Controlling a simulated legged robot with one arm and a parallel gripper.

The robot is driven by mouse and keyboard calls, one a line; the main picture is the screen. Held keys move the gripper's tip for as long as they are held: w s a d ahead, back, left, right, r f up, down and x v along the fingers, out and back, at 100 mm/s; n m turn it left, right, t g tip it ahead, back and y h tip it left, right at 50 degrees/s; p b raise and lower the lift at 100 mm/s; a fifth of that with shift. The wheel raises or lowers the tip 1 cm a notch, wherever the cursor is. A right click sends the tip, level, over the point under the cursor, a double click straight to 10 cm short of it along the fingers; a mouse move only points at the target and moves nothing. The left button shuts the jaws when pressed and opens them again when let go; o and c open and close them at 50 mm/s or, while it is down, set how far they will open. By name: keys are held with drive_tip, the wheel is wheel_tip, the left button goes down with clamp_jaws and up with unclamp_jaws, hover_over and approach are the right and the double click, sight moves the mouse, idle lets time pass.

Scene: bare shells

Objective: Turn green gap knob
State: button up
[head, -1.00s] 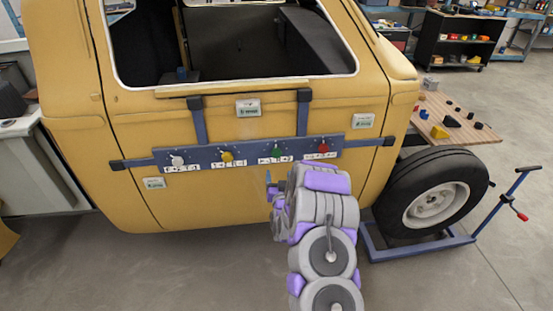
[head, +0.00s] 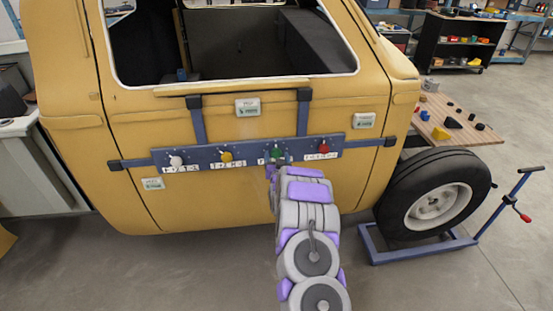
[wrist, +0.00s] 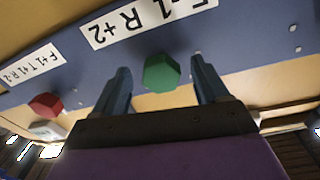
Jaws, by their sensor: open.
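The green knob (head: 277,154) sits on a blue bar fixed across the yellow vehicle door, third from the left in the head view. In the wrist view the green knob (wrist: 161,72) is faceted and lies between the two fingers. My gripper (wrist: 163,82) is open, with one finger on each side of the knob and a visible gap on both sides. In the head view my arm's end hides my fingers and reaches just below the green knob. A label reading "-1 R +2" (wrist: 140,18) is near the knob.
The blue bar (head: 205,157) also carries a white knob (head: 176,161), a yellow knob (head: 226,156) and a red knob (head: 323,148). The red knob also shows in the wrist view (wrist: 45,105). A wheel on a stand (head: 392,203) is to the right.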

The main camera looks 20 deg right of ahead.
idle(0.3)
drive_tip(key=c, duration=1.1)
